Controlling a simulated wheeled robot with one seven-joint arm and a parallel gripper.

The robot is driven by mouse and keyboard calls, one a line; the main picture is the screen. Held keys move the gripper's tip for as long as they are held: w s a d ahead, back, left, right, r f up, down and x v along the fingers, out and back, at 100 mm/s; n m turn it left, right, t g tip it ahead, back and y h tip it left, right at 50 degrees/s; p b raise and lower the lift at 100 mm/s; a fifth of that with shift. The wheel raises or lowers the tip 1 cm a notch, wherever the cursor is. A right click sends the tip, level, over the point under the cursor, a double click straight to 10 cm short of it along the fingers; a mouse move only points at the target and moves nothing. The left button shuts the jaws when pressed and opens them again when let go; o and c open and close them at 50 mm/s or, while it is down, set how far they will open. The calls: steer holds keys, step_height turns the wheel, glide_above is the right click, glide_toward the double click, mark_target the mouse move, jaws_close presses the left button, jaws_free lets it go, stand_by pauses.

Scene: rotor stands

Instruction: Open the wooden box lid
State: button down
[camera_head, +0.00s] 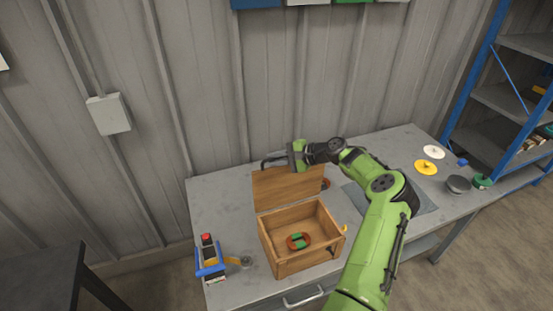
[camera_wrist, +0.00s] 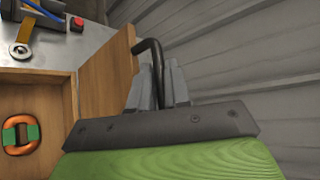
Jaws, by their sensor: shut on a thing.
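The wooden box (camera_head: 285,260) stands on the grey table with its inside in view. Its lid (camera_head: 283,188) is raised about upright along the back edge. A dark bent handle (camera_wrist: 155,62) on the lid shows in the wrist view. My gripper (camera_head: 275,162) is at the lid's top edge, and in the wrist view its fingers (camera_wrist: 160,84) are shut around the handle. An orange and green ring (camera_head: 298,241) lies in the box; it also shows in the wrist view (camera_wrist: 20,134).
A blue device with a red button (camera_head: 208,257) stands left of the box. White (camera_head: 431,152) and yellow (camera_head: 426,167) discs and a dark round piece (camera_head: 458,185) are at the table's right. A corrugated wall (camera_head: 200,90) rises close behind the lid.

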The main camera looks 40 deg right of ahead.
steer(key=c, duration=1.2)
jaws_free()
steer(key=shift+f, duration=0.15)
steer(key=shift+s, duration=0.1)
steer(key=b+v, duration=0.1)
steer(key=v, duration=1.4)
steer(key=shift+s+d+r, duration=0.2)
steer(key=shift+d+r, duration=0.05)
steer(key=shift+r, duration=0.05)
